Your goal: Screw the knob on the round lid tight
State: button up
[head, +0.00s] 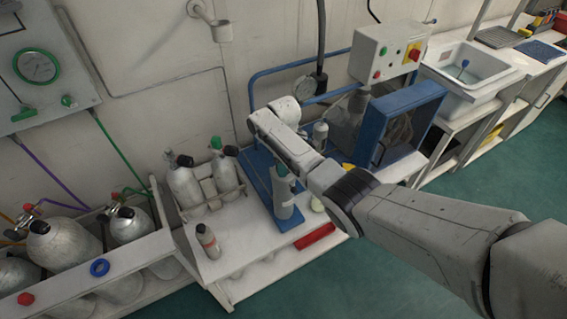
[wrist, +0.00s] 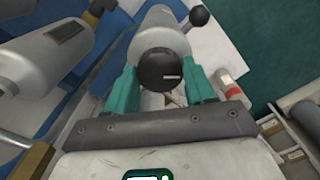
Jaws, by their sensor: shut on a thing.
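My gripper (wrist: 160,84) has its two teal fingers closed on the sides of a round black knob (wrist: 167,70). The knob sits at the near end of a grey cylinder-like body (wrist: 158,38), and I cannot make out a separate round lid under it. In the head view, my gripper (head: 283,171) points down over an upright grey cylinder (head: 287,205) on a blue stand (head: 262,185). My gripper and arm hide the knob there. How tightly the knob sits cannot be seen.
Grey tanks (head: 185,183) stand left of the blue stand, with a small grey bottle (head: 208,241) in front. A red block (head: 314,236) lies at the bench's front edge. A blue-framed box (head: 408,120) and a control box (head: 388,52) are behind, on the right.

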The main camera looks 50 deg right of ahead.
jog(key=m, duration=1.3)
jog(key=shift+m, duration=0.4)
jog(key=m+b, duration=0.1)
jog(key=m, duration=0.5)
jog(key=m+b, duration=0.1)
jog(key=m, duration=0.5)
jog(key=shift+m, duration=0.3)
jog(key=o, duration=1)
jog(key=shift+o, duration=0.2)
